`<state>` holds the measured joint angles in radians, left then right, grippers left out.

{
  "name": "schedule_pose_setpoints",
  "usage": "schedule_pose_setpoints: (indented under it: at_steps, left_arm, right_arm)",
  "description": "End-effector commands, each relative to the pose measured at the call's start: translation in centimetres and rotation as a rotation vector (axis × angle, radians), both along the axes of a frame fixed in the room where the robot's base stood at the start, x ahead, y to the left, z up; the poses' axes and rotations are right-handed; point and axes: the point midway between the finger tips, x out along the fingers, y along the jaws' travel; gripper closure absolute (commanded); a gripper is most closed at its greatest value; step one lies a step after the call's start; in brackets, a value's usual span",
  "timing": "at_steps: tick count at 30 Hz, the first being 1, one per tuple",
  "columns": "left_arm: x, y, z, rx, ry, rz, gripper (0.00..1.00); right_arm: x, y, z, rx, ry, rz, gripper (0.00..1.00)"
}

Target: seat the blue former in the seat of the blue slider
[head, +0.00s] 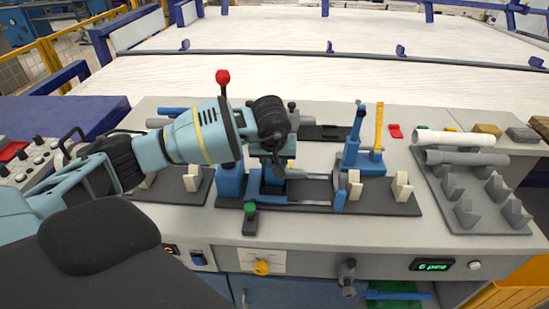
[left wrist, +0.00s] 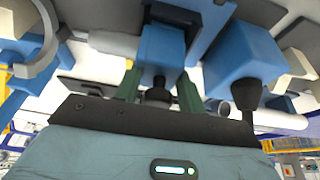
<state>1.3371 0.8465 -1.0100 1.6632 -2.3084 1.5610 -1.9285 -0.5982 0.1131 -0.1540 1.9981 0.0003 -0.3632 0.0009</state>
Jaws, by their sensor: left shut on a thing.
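My left gripper (head: 277,166) comes in from the left, low over the middle of the bench fixture, and points downward. In the left wrist view its two dark green fingers (left wrist: 158,92) are shut on the black knob of a blue block, which I take as the blue former (left wrist: 163,45). In the head view the gripper mostly hides the former. Blue parts around the rails under the gripper look like the blue slider (head: 270,190). I cannot tell whether the former touches its seat. My right gripper is not in view.
A red-knobbed lever (head: 222,77) rises beside my left arm from a blue block (head: 230,183). A blue stand (head: 352,150) with a yellow upright (head: 379,128) is to the right. Pipes (head: 455,138) lie on a grey rack (head: 480,215). Cream blocks (head: 402,187) stand along the dark base.

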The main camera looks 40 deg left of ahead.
Motion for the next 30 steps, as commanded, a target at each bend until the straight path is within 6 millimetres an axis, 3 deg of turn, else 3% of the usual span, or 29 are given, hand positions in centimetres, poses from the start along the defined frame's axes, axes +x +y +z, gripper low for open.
schedule_pose_setpoints:
  at_steps: [6,7,12,22,30]
  left_arm:
    - [0.1,0.0,0.2,-0.001,-0.005,0.0,1.0]
    - [0.1,0.0,0.2,-0.001,-0.005,0.0,0.57]
    - [0.1,0.0,0.2,0.0,-0.004,0.0,0.35]
    - [-0.1,-0.1,0.3,0.0,0.0,0.0,0.35]
    - [-1.2,-0.8,4.0,-0.001,-0.006,-0.002,0.35]
  right_arm:
    - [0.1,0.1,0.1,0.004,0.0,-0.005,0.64]
    - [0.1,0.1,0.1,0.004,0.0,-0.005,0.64]
    - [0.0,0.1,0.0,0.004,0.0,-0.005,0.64]
    - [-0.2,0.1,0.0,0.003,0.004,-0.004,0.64]
    - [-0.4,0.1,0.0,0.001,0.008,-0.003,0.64]
